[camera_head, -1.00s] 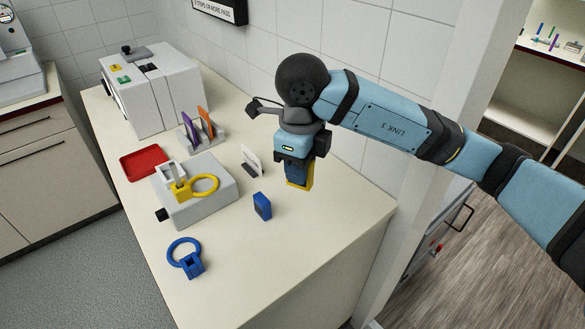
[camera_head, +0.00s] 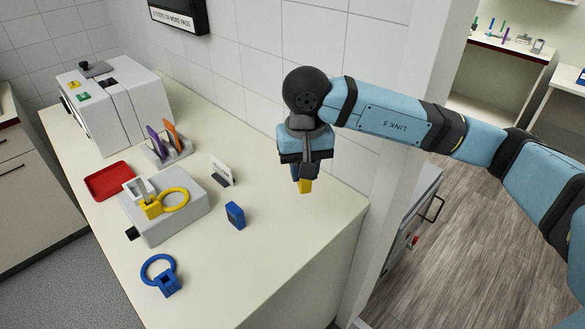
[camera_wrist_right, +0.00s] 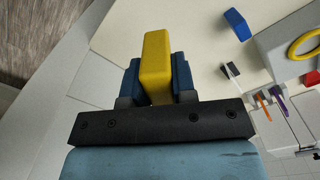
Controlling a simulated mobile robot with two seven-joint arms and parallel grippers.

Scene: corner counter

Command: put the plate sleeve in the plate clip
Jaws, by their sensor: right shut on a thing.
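My right gripper (camera_head: 304,178) is above the right part of the counter, pointing down, shut on a yellow block. The yellow block (camera_wrist_right: 156,62), which I take to be the plate sleeve, sticks out between the blue fingers in the right wrist view. It also shows below them in the head view (camera_head: 305,187). A yellow ring holder (camera_head: 175,200) with a small block and a pale upright part (camera_head: 137,187) sits on a grey box; I take it to be the plate clip but cannot be sure. My gripper is well to its right. My left gripper is not in view.
A blue block (camera_head: 235,215) stands between gripper and grey box (camera_head: 170,222). A blue ring holder (camera_head: 161,276) lies near the front edge. A small sign (camera_head: 222,172), a rack with purple and orange plates (camera_head: 180,153), a red tray (camera_head: 108,181) and a white machine (camera_head: 118,105) stand farther back.

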